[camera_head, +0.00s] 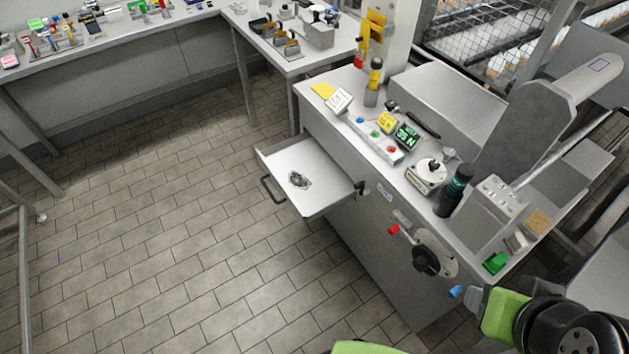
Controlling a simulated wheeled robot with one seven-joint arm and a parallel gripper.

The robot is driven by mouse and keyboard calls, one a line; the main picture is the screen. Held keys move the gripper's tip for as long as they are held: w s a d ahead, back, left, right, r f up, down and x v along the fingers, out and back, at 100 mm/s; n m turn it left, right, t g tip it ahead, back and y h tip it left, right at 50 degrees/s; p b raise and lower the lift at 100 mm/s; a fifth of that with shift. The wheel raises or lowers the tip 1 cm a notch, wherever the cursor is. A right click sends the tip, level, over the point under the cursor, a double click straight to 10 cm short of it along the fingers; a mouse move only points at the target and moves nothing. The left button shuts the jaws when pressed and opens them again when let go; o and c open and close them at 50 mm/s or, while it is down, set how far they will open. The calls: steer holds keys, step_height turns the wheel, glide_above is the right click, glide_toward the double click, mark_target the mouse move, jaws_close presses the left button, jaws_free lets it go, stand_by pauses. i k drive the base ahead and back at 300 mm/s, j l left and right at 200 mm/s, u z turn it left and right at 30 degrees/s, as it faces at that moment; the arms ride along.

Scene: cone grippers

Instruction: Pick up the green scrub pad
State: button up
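A small bright green piece (496,262) lies on the front right part of the grey machine's top. It looks like the green scrub pad, but it is too small to be sure of its shape. My green and black arm shows at the bottom right, just below and in front of that piece, apart from it in the picture. The fingers of my gripper cannot be made out.
The grey machine cabinet (375,245) has an open drawer (325,185) with a small dark object in it. A black knob (426,260), red handle (393,230) and blue handle (455,292) stick out in front. The tiled floor (170,240) at left is clear.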

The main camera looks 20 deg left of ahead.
mark_target(494, 262)
steer(key=i+j, duration=0.15)
steer(key=j, duration=0.25)
steer(key=i+j+z, duration=0.1)
steer(key=j, duration=0.3)
steer(key=i+j, duration=0.2)
steer(key=j, duration=0.2)
